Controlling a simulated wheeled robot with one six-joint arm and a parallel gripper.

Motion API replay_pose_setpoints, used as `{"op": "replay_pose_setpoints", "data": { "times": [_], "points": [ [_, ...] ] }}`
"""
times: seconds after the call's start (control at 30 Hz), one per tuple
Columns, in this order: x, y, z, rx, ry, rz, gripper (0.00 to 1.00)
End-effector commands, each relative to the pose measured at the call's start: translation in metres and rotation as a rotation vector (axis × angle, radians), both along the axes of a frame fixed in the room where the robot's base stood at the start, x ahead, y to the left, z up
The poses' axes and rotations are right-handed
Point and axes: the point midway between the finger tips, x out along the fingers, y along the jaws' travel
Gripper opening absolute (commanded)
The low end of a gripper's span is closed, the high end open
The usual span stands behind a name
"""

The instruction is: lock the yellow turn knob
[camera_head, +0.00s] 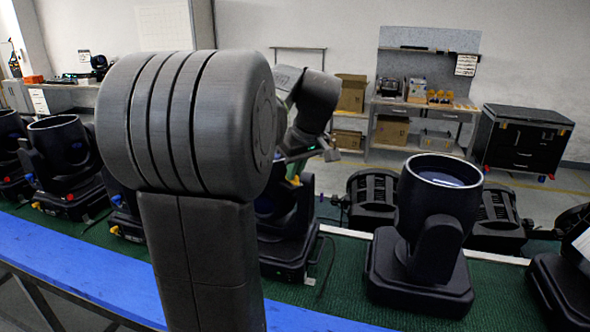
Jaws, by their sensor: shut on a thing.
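My gripper (297,158) is partly in view behind my large grey arm joint, low at the upper part of a black moving-head light (287,228) in the middle of the row. A small yellow-green patch (294,172) shows right at the gripper, where the yellow turn knob appears to be. The jaws are shut on it, but the fingertips and the knob's shape are mostly hidden, so I cannot tell how far the knob is turned. My arm covers the left part of this light.
More black lights stand along the green belt: one with an upright round head (433,215) at right, others (62,165) at left. A blue rail (75,270) runs along the front. Shelves with boxes (392,130) and a black case (520,140) stand behind.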

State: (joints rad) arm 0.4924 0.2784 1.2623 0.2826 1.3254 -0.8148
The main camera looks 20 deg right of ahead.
Motion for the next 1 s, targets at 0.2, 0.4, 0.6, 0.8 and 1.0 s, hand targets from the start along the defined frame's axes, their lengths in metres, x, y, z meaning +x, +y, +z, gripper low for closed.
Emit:
{"op": "replay_pose_setpoints", "data": {
  "times": [0.2, 0.4, 0.6, 0.8, 1.0],
  "points": [
    [0.0004, -0.0007, 0.0017, -0.002, -0.003, 0.033, 0.0],
    [0.0004, -0.0006, 0.0017, -0.002, -0.004, 0.039, 0.0],
    [0.0003, -0.0005, 0.0017, -0.003, -0.003, 0.038, 0.0],
    [0.0001, -0.0004, 0.001, -0.001, -0.001, 0.038, 0.3],
    [-0.0001, -0.0005, 0.0012, -0.001, -0.001, 0.037, 0.3]
  ]
}}
